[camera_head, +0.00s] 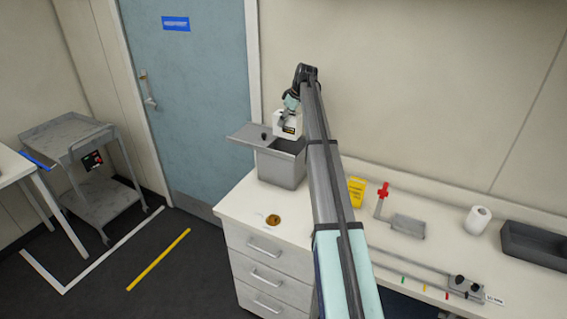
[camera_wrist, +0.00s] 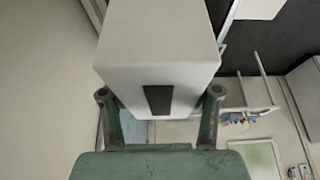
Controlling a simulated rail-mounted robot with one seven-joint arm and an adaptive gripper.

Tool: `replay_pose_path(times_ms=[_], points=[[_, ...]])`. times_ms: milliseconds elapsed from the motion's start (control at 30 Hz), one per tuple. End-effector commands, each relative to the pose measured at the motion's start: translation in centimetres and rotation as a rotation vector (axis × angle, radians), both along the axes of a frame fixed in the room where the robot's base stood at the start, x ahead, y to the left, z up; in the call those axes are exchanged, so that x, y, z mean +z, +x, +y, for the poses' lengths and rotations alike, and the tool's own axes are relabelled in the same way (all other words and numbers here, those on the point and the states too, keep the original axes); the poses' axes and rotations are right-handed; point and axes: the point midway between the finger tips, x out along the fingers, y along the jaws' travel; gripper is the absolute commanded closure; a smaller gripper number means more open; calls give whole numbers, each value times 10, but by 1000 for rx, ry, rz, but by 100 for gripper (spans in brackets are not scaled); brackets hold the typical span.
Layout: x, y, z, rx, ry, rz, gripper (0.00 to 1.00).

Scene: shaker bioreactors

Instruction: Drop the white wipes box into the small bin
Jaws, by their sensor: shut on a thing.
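The white wipes box (camera_head: 287,124) is in my gripper (camera_head: 288,108), above the small bin (camera_head: 281,169) in the head view. The bin is a grey box on the left part of the counter, with its lid (camera_head: 252,135) open to the left. The box appears over the bin's opening; its exact height above the rim is hard to tell. In the wrist view the wipes box (camera_wrist: 158,58) fills the upper middle, a dark slot on its near face. My gripper's two fingers (camera_wrist: 160,104) are shut on its sides. The inside of the bin is mostly hidden.
The counter (camera_head: 245,204) has a brown round item (camera_head: 273,220) in front of the bin. Right of my arm are a yellow box (camera_head: 356,191), a red-topped stand (camera_head: 382,198), a paper roll (camera_head: 478,220) and a dark tray (camera_head: 535,245). A grey cart (camera_head: 90,150) stands left of the door.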

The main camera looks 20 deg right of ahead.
Motion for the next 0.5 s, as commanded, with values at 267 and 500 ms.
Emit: replay_pose_path(times_ms=[267, 500], points=[[-15, 0, 0, 0, 0, -1, 75], [-14, 0, 0, 0, 0, -1, 28]])
